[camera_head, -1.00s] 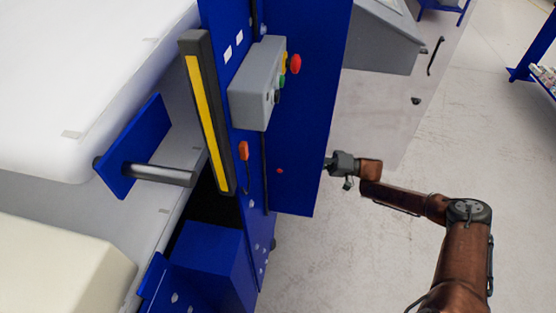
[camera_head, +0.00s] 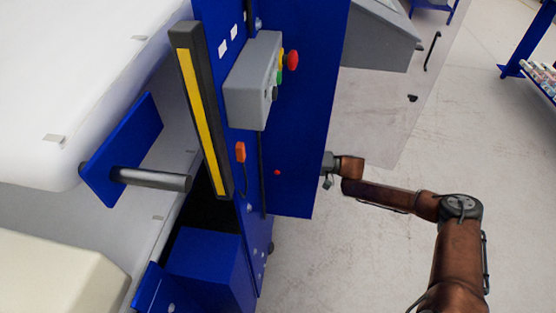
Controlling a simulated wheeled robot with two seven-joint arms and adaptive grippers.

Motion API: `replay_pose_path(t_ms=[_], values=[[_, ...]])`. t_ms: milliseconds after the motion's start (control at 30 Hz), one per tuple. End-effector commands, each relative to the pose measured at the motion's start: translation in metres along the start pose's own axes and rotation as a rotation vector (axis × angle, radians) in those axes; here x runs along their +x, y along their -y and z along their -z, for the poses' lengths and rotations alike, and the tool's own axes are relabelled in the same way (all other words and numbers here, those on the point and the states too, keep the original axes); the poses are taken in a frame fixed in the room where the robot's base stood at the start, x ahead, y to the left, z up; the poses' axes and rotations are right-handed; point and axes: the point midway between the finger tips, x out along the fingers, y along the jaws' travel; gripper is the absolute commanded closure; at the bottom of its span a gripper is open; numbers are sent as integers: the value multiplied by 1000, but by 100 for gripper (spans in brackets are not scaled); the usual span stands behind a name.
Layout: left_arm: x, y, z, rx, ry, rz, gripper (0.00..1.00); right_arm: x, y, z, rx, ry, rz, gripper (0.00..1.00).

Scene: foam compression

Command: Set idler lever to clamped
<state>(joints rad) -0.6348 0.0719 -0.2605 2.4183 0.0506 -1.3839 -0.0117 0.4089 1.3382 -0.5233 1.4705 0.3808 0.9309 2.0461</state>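A small orange-handled lever (camera_head: 240,152) with a dark stem sits on the blue machine frame, below the grey control box. A small red knob (camera_head: 277,172) is on the blue side panel to its right. I cannot tell for sure which of these is the idler lever, or its setting. My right gripper (camera_head: 328,171) is at the right edge of the blue panel, level with the red knob. The panel edge partly hides it, and its fingers are too small to tell open from shut. It shows no object in it. My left gripper is not in view.
The blue side panel (camera_head: 308,120) stands between my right gripper and the lever. The grey control box (camera_head: 252,85) carries a red button (camera_head: 292,60). A yellow-black bar (camera_head: 203,115) and metal roller (camera_head: 150,179) are at left.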

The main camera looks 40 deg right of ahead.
Motion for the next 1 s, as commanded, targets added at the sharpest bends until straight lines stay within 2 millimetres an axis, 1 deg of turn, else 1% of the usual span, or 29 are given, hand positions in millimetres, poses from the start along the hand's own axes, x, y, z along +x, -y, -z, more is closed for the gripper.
replay_pose_path(t_ms=[33, 133, 767, 1000], values=[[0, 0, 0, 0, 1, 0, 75, 0, 0, 0, 0, 0, 0, 93], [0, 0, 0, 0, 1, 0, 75, 0, 0, 0, 0, 0, 0, 100], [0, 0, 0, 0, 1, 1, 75, 0, -1, 0, -1, -1, -2, 100], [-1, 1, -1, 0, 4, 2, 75, -1, -3, 1, -48, 7, -7, 100]])
